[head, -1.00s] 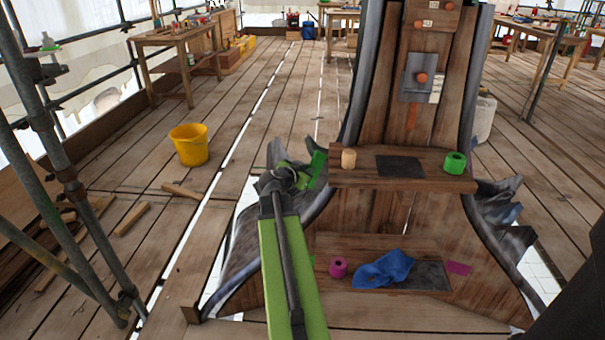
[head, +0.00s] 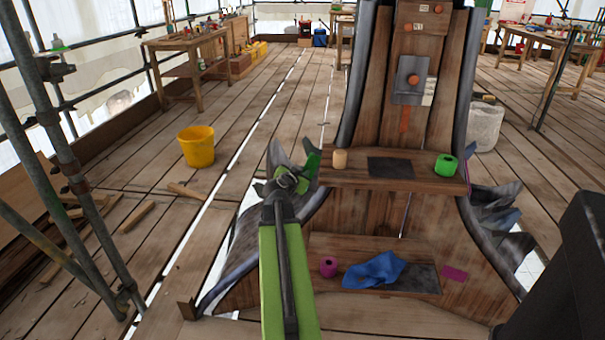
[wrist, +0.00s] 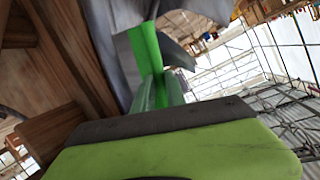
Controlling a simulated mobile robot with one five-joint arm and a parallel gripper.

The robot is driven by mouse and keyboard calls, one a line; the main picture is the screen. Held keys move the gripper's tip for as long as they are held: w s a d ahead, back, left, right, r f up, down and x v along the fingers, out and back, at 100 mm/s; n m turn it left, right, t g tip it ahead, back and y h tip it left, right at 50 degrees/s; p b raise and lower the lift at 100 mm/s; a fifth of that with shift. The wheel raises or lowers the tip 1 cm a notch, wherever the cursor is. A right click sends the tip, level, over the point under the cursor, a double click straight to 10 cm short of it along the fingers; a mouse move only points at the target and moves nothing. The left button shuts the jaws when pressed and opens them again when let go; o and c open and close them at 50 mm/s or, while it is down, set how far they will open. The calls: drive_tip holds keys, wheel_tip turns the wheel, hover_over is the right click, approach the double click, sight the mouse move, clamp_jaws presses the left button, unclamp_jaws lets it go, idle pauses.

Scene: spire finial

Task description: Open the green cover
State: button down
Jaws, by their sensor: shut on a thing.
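The green cover (head: 312,162) is a bright green narrow panel at the left side of the wooden spire, by the left end of its upper shelf. It also shows in the wrist view (wrist: 146,52) as an upright green flap beyond my gripper. My gripper (head: 290,180) is at the end of my lime-green arm, at the lower left of the cover, and is shut on it. The exact grip is hidden behind the gripper body in the wrist view. How far the cover stands open I cannot tell.
The upper shelf (head: 345,180) bears a tan cylinder (head: 339,159) and a green roll (head: 446,165). The lower ledge holds a magenta roll (head: 328,266) and a blue cloth (head: 375,270). Jagged grey sheets (head: 500,215) flank the spire. A yellow bucket (head: 197,146) stands on open floor.

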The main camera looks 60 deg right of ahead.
drive_tip(key=shift+s+d, duration=0.1)
drive_tip(key=shift+s, duration=0.2)
drive_tip(key=c, duration=1.4)
unclamp_jaws()
drive_tip(key=shift+o, duration=0.2)
drive_tip(key=shift+w, duration=0.1)
